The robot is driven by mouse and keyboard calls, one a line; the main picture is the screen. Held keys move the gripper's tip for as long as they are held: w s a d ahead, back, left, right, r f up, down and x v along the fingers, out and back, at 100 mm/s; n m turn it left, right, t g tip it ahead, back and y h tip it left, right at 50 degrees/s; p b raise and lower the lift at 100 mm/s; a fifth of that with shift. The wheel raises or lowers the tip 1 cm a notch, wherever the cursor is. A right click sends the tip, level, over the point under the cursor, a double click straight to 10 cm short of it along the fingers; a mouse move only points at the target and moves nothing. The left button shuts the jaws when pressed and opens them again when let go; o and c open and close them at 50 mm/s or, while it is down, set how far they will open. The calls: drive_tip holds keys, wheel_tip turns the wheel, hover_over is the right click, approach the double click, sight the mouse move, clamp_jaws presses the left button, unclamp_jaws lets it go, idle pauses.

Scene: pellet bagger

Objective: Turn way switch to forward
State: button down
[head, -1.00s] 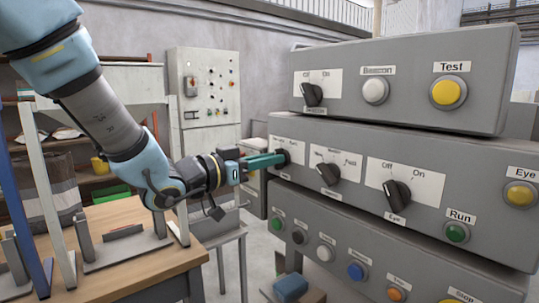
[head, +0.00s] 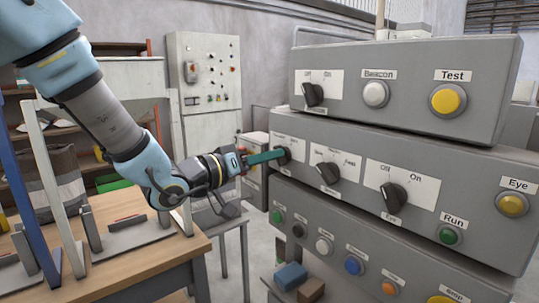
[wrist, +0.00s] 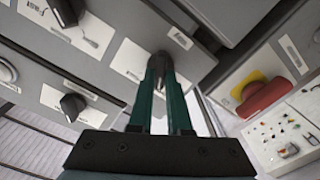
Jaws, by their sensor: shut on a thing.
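The leftmost dark rotary switch (head: 284,157) of the middle grey control box is at my gripper's tip; its white plate lettering is too small to read, so I cannot confirm that it is the way switch. My gripper (head: 276,157) reaches it from the left, its green fingers shut on the knob. In the wrist view, the two fingers (wrist: 161,78) close on the sides of the dark knob (wrist: 160,60) in front of its white plate (wrist: 136,60). The fingers partly hide the knob, so its pointing direction is unclear.
Two more rotary switches, one middle (head: 328,171) and one Off/On (head: 394,196), sit to the right on the same box. Boxes above and below carry buttons. A red button on yellow (wrist: 262,95) shows in the wrist view. A wooden table (head: 150,262) stands left.

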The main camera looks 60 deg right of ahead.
drive_tip(key=c, duration=0.9)
unclamp_jaws()
drive_tip(key=shift+o, duration=0.2)
drive_tip(key=b+v, duration=0.3)
drive_tip(key=v, duration=0.7)
drive_tip(key=shift+a, duration=0.4)
drive_tip(key=shift+w, duration=0.15)
